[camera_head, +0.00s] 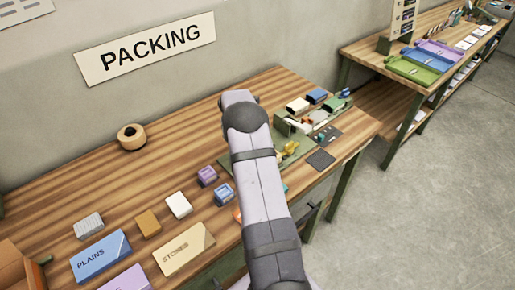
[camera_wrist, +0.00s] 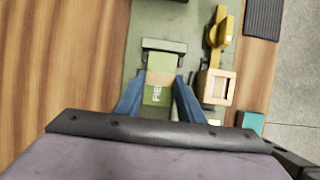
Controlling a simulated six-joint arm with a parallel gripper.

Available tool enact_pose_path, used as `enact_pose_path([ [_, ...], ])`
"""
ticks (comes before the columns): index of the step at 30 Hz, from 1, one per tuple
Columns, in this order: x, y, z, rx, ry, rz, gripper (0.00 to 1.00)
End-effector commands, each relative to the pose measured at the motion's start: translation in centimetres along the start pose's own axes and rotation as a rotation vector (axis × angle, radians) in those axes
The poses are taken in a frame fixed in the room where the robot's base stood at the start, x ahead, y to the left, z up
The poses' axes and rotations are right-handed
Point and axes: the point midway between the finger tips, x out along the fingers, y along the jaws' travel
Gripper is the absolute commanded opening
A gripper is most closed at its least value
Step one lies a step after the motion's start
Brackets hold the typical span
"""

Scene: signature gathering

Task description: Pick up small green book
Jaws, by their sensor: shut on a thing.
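The small green book (camera_wrist: 156,95) lies in the wrist view with a tan band across it and light lettering, partly cut off, that starts with "FIE". My gripper (camera_wrist: 157,86) has a blue finger on each side of it and is shut on it. The book's near end is hidden by my gripper body. Below it is a green mat (camera_wrist: 140,28), which also shows in the head view (camera_head: 302,142). In the head view my own arm hides the gripper and the book.
A yellow tool (camera_wrist: 222,32) and a tan block (camera_wrist: 217,87) stand close on the right. A tape roll (camera_head: 131,136) is on the wooden table (camera_head: 95,180). Small boxes and a "STONES" box (camera_head: 184,249) are at front left.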

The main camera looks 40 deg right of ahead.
Motion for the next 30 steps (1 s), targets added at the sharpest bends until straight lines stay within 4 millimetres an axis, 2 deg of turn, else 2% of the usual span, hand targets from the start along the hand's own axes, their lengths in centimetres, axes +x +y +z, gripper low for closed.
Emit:
enact_pose_path([
  [5, -0.1, 0.0, 0.1, 0.0, -0.001, 0.001, 0.12],
  [10, -1.1, 0.1, 0.5, 0.001, -0.002, 0.003, 0.12],
  [24, -7.8, 0.1, 3.3, 0.001, -0.002, 0.003, 0.12],
  [30, -9.1, 0.0, 3.8, 0.0, 0.0, 0.0, 0.12],
])
